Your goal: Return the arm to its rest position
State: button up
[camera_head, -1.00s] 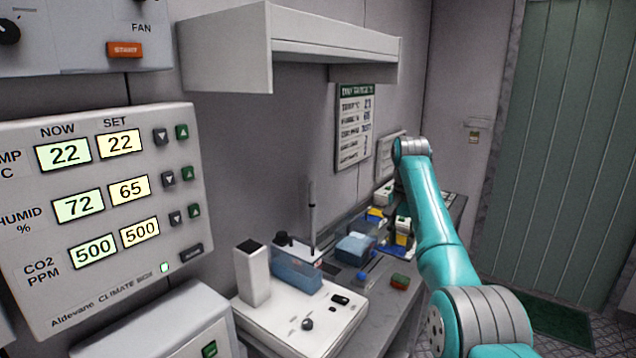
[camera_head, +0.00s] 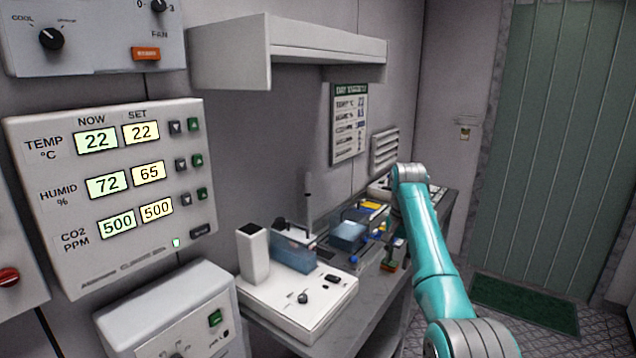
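My teal arm (camera_head: 432,250) rises from the bottom right of the head view and reaches up and away to a grey-ringed joint beside the far end of the bench. The links past that joint, and my gripper, cannot be made out; they are hidden behind the arm or out of view. Whether the gripper is open or holding anything does not show.
A grey bench (camera_head: 385,300) with a white instrument (camera_head: 300,318), a blue box (camera_head: 349,235) and small items stands left of my arm. A climate panel (camera_head: 115,190) and shelf (camera_head: 285,55) are on the wall.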

jog(key=s+f+n+t, duration=0.1)
jog(key=s+f+t, duration=0.15)
jog(key=f, duration=1.25)
jog(key=s+f+n+t, duration=0.1)
jog(key=s+f, duration=0.3)
jog(key=f, duration=1.1)
jog(key=s+a+f+n+t, duration=0.1)
jog(key=s+f+t, duration=0.1)
jog(key=s+f, duration=0.75)
jog(key=s+a+f+t, duration=0.1)
jog(key=s+f, duration=0.5)
jog(key=s, duration=0.6)
jog(key=s+r+n+t, duration=0.1)
jog(key=s+r+t, duration=0.15)
jog(key=s, duration=0.95)
jog(key=s+r+n+t, duration=0.1)
jog(key=s+r, duration=0.2)
jog(key=s, duration=1)
jog(key=s+r+n+t, duration=0.1)
jog(key=s+r+t, duration=0.1)
jog(key=s+r, duration=0.6)
jog(key=s+r+t, duration=0.2)
jog(key=s+r, duration=0.7)
jog(key=r, duration=0.6)
jog(key=shift+a+r+n, duration=0.25)
jog(key=shift+a+n, duration=0.05)
jog(key=shift+n, duration=0.1)
